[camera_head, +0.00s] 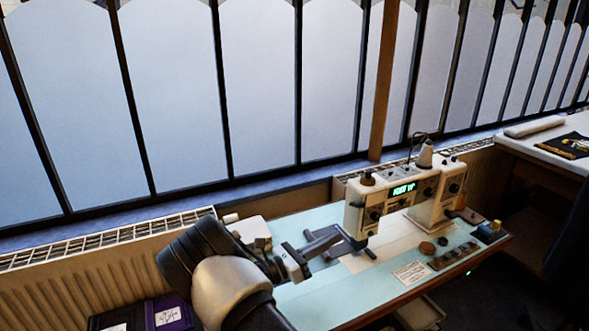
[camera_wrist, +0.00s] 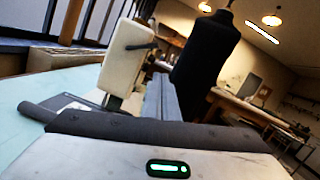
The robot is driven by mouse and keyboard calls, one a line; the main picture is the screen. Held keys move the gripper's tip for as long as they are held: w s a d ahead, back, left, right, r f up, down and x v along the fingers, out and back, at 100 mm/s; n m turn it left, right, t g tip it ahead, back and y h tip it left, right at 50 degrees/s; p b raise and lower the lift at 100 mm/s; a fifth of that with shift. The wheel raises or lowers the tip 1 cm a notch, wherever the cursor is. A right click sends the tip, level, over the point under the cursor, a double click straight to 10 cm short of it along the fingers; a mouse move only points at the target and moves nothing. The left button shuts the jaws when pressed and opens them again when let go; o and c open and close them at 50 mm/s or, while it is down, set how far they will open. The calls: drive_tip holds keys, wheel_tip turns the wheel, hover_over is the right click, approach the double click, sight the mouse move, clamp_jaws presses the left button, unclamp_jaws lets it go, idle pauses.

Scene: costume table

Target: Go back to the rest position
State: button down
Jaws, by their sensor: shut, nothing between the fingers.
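My gripper (camera_head: 352,243) reaches out over the light blue table top (camera_head: 322,296) in the head view, just left of the sewing machine (camera_head: 432,205). Its fingers are together and empty. The white sewing machine has a lit green display and stands upright on the table. In the wrist view my gripper's fingers (camera_wrist: 161,98) point forward, closed together, with the white machine body (camera_wrist: 128,62) to their left. I cannot tell the exact gap between the fingers and the machine.
A ribbed radiator (camera_head: 60,290) and tall windows (camera_head: 180,90) run behind the table. A white side table (camera_head: 545,145) stands at the right. A black dress form (camera_wrist: 205,55) stands beyond the machine in the wrist view. Small items lie on the table's right part.

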drive_tip(key=s+d+r+m+g+y, duration=0.4)
drive_tip(key=s+r+m+g+y, duration=0.15)
drive_tip(key=s+m, duration=0.3)
drive_tip(key=s+d+r+m+g+y, duration=0.4)
drive_tip(key=s+r+m+y, duration=0.2)
drive_tip(key=s+m, duration=0.3)
drive_tip(key=s+a+r+m+t+y, duration=0.3)
drive_tip(key=s+a+r+m, duration=0.1)
drive_tip(key=s, duration=0.3)
drive_tip(key=s+a+r+m+t+y, duration=0.4)
drive_tip(key=s+m, duration=0.1)
drive_tip(key=s, duration=0.2)
wheel_tip(320, 180, up, 13)
drive_tip(key=p, duration=1.3)
drive_tip(key=shift+r, duration=0.15)
